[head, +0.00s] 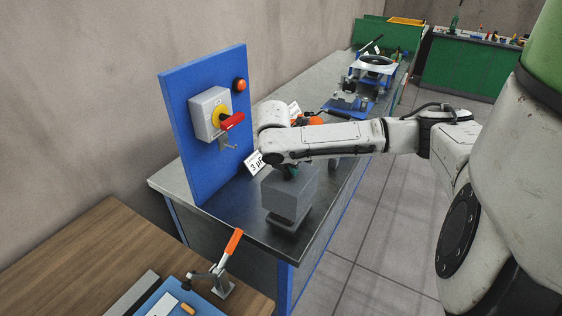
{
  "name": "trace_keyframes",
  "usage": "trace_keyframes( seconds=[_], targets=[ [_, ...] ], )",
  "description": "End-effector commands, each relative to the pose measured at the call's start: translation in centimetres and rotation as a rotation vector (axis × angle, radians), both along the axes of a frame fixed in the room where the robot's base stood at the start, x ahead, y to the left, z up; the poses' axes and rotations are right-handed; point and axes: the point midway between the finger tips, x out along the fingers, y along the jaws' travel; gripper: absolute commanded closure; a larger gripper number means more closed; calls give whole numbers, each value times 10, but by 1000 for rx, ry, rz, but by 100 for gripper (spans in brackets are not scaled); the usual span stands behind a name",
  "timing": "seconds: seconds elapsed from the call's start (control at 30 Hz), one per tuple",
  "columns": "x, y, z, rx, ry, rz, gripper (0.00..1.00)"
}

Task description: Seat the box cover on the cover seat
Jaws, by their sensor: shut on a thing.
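The box cover (290,194) is a plain grey box near the front end of the metal bench. My gripper (290,172) is at its top, pointing down, and is shut on it; the wrist hides most of the fingers. A smaller grey block (286,222) shows directly below the cover, close to the bench top; it may be the cover seat or the lower part of the cover. I cannot tell whether the cover touches what is below it.
A blue upright panel (180,125) with a grey switch box (207,113) and red handle stands left of the cover. A white label card (254,164) is close behind. An orange-handled toggle clamp (228,262) is in front. The bench's right front corner is clear.

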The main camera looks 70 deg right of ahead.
Motion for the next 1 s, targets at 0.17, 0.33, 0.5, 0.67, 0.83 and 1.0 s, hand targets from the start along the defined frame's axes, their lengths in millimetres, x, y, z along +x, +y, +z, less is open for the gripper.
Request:
trace_keyframes(
  seconds=[0.17, 0.33, 0.5, 0.67, 0.83, 1.0],
  targets=[
    [1, 0, 1, -1, 0, 1, 100],
    [1, 0, 0, 1, 0, 2, 100],
    [1, 0, -6, -1, 0, 2, 100],
    [1, 0, -16, -1, 0, 2, 100],
    [1, 0, -29, 0, 0, 2, 100],
    [1, 0, -37, -1, 0, 2, 100]
  ],
)
